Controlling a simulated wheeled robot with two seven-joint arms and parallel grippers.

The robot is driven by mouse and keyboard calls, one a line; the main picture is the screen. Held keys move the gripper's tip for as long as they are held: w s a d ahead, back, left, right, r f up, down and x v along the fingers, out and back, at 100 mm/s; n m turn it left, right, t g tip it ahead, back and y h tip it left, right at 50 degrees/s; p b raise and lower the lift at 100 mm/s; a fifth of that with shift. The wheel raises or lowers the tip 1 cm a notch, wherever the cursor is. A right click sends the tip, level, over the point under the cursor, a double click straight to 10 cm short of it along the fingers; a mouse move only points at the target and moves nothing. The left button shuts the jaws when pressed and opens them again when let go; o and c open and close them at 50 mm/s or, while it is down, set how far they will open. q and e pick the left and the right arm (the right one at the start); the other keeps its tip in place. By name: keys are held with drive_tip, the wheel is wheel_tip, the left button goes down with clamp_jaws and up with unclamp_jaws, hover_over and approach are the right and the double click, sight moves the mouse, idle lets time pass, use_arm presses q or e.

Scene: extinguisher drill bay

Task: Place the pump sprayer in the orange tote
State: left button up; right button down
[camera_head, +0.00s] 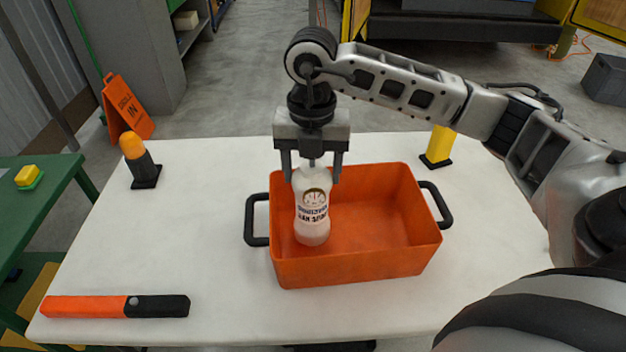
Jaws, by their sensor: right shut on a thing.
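The orange tote (345,270) stands on the white table, with a dark handle at each end. The pump sprayer (312,212), a whitish bottle with a dark printed label, is upright inside the left part of the tote's opening. My right gripper (312,172) points down over the tote and is shut on the top of the sprayer. The fingers hide the sprayer's head. I cannot tell whether its base touches the tote floor. The right part of the tote is empty. My left gripper is not in view.
On the white table (200,230) stand an orange-topped dark post (140,160) at the left and a yellow block with a black base (439,146) behind the tote. An orange and black baton (115,306) lies front left. A green table (50,190) adjoins at left.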

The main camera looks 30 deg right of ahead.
wheel_tip(320, 180, down, 3)
drive_tip(key=shift+f, duration=0.15)
drive_tip(key=c, duration=0.8)
unclamp_jaws()
drive_tip(key=shift+f, duration=0.2)
drive_tip(key=o, duration=0.4)
drive_tip(key=shift+r, duration=0.1)
drive_tip(key=shift+o, duration=0.2)
